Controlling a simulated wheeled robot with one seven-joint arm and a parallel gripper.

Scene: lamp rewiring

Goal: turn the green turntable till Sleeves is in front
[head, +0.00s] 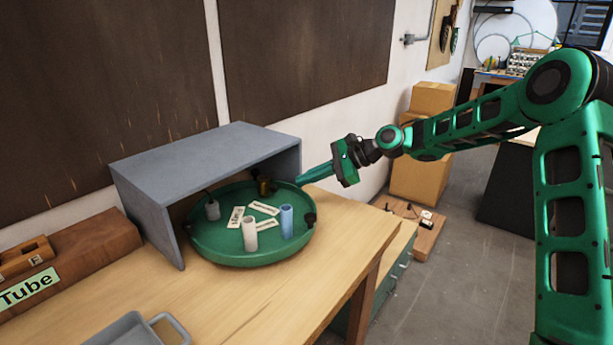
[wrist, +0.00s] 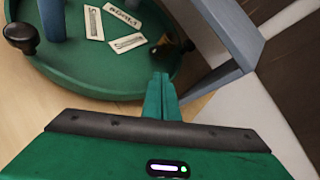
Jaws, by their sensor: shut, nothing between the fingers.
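The green turntable (head: 255,259) is a round, rimmed tray on the wooden bench, partly under a grey open-fronted cover. A dark knob (head: 309,220) sits on the right rim. My gripper (head: 303,181) is shut and empty at the turntable's right back edge. In the wrist view its fingertips (wrist: 161,76) are close to the rim of the turntable (wrist: 90,88); contact is unclear.
The grey cover (head: 205,152) walls the turntable's left and back, its right side close to my gripper. A wooden block with a "Tube" label (head: 28,290) and a grey tray (head: 130,330) lie at left front. The bench front (head: 270,305) is clear.

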